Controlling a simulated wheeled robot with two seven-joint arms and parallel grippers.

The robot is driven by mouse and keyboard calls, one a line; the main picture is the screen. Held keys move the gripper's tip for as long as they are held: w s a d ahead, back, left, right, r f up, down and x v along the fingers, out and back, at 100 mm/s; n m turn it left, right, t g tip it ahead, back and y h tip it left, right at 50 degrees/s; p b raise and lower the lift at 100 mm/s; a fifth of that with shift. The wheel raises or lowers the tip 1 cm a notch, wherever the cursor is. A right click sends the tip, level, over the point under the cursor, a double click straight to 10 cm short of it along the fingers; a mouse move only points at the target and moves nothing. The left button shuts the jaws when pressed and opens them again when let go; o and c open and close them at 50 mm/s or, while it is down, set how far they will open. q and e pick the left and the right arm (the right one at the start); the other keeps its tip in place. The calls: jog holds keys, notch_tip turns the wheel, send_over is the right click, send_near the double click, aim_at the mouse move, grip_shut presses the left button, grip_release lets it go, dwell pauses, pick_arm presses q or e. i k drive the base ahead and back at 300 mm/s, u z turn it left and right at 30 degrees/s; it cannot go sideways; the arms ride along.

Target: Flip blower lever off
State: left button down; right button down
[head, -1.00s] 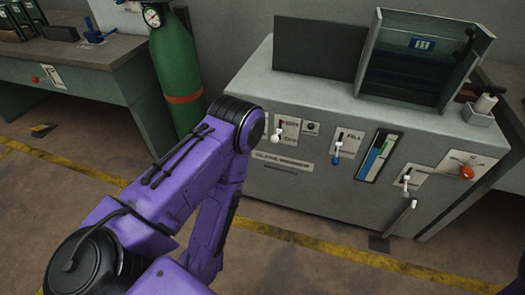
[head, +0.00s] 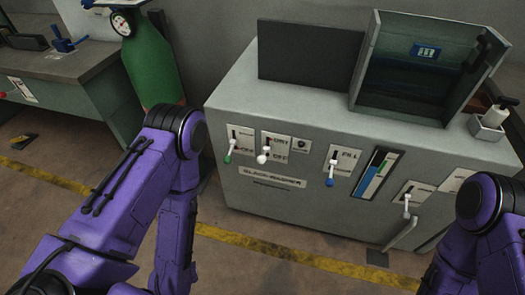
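A grey washer cabinet (head: 280,222) stands ahead with several levers on its front. At the left are a green-knobbed lever (head: 228,157) and a white-knobbed lever (head: 262,158), both with knobs low on their plates. A blue-knobbed lever (head: 330,181) hangs low on the plate that reads FILL. The small labels are too blurred to tell which lever is the blower's. My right arm covers the cabinet's right front, where an orange knob showed earlier. Both purple arms show only upper links; neither gripper is in view.
An open glass-sided tank (head: 425,65) and a dark upright panel (head: 308,52) stand on the cabinet top. A green gas cylinder (head: 152,65) and a workbench (head: 55,65) are at the left. A yellow floor line (head: 300,260) runs before the cabinet.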

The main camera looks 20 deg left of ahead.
aim_at(261, 159)
jog(key=u, duration=0.4)
jog(key=k, duration=0.4)
jog(key=z, duration=0.55)
jog(key=k, duration=0.95)
jog(key=u, duration=0.15)
jog(key=i, duration=0.5)
jog(key=u, duration=0.75)
jog(key=i, duration=1.4)
jog(key=z, duration=0.7)
